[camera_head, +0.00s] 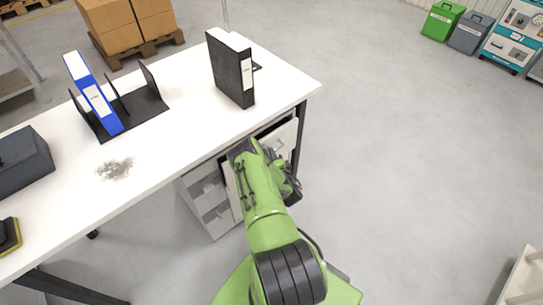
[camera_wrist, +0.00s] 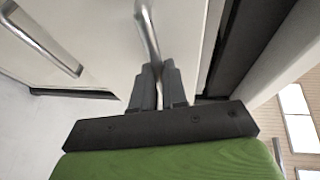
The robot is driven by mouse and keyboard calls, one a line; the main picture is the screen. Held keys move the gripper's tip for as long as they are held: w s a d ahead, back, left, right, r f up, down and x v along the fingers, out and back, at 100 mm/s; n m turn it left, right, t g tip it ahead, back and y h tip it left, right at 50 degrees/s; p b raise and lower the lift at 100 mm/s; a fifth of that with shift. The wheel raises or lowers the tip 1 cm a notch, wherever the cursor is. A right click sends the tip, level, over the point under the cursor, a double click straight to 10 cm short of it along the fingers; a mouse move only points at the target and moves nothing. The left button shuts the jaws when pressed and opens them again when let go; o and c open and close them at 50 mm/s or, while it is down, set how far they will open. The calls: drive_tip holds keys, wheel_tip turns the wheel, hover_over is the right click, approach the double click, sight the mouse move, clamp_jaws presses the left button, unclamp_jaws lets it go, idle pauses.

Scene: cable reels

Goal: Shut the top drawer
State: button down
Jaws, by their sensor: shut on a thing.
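The top drawer (camera_head: 283,140) of the white drawer unit under the table is pulled partly out, with a dark opening between it and the tabletop in the head view. My arm covers part of it. In the wrist view its pale front fills the upper middle, with a metal bar handle (camera_wrist: 148,28) standing out from it. My gripper (camera_wrist: 160,72) is shut on this handle, one finger on each side. In the head view my arm hides most of the contact.
Lower drawers (camera_head: 216,213) with bar handles show left of my arm; another handle (camera_wrist: 45,42) shows in the wrist view. The white table (camera_head: 165,155) carries a black binder (camera_head: 232,70), a blue binder (camera_head: 92,92) and a grey box (camera_head: 22,160). Open floor lies to the right.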

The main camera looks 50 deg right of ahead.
drive_tip(key=w, duration=0.2)
drive_tip(key=w+d+b, duration=0.1)
drive_tip(key=w, duration=0.1)
drive_tip(key=shift+w+r, duration=0.1)
drive_tip(key=c, duration=1.2)
unclamp_jaws()
drive_tip(key=shift+w, duration=0.1)
drive_tip(key=p+v, duration=0.6)
drive_tip(key=v, duration=0.9)
drive_tip(key=shift+s+a+p, duration=0.2)
drive_tip(key=shift+s+p, duration=0.1)
drive_tip(key=shift+s, duration=0.05)
